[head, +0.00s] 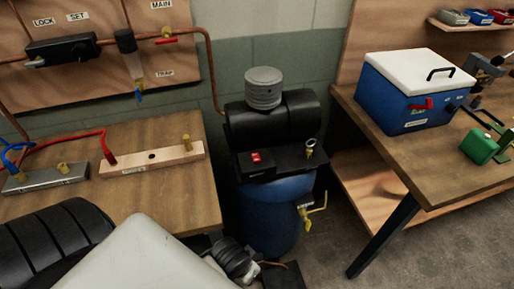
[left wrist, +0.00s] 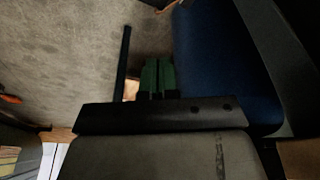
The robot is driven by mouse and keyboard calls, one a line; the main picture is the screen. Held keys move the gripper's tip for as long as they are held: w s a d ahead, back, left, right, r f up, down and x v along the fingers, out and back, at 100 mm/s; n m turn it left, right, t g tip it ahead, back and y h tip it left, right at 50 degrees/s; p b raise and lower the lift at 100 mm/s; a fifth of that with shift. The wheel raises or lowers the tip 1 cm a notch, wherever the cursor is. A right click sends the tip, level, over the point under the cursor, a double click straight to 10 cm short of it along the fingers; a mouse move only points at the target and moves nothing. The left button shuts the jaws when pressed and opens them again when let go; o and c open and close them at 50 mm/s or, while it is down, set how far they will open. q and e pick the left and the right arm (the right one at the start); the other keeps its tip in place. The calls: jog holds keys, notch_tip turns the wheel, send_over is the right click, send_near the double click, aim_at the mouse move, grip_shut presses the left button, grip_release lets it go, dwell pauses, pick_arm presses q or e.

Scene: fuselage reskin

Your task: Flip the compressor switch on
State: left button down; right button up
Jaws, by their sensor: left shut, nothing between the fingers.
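The compressor has a blue tank (head: 272,212), a black motor housing (head: 285,118) and a ribbed grey cylinder (head: 263,88) on top. Its red switch (head: 257,157) sits on a small black box at the front left of the compressor's top; whether it is on or off is too small to tell. My left gripper (left wrist: 158,76) shows green fingers, shut and empty, in the left wrist view. A large dark blue surface, apparently the tank (left wrist: 222,60), is beside the fingers there. The switch is not visible in that view. My right gripper is in neither view.
A workbench (head: 190,186) with a drilled bar (head: 150,157) is left of the compressor. A right bench (head: 400,160) holds a blue cooler (head: 405,98). A yellow-handled valve (head: 310,210) sticks out from the tank's right side. Floor shows between compressor and right bench.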

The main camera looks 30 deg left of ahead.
pick_arm(q)
jog(key=w+d+r+p, duration=0.15)
jog(key=w+r, duration=0.25)
jog(key=r, duration=0.7)
notch_tip(320, 180, up, 19)
jog(key=n+g+y, duration=0.1)
jog(key=n+y, duration=0.2)
jog(key=n, duration=0.9)
send_over(256, 159)
jog(key=s+d, duration=0.2)
jog(key=shift+w+h+p, duration=0.15)
jog(key=shift+h+p, duration=0.15)
jog(key=shift+f, duration=0.15)
jog(key=shift+m, duration=0.3)
jog(key=x, duration=0.4)
jog(key=p+x, duration=0.1)
jog(key=x, duration=0.3)
jog(key=p+x, duration=0.1)
jog(key=x, duration=0.3)
jog(key=shift+s+d+f, duration=0.3)
jog(key=shift+s+f, duration=0.05)
jog(key=shift+s, duration=0.05)
jog(key=shift+f, duration=0.6)
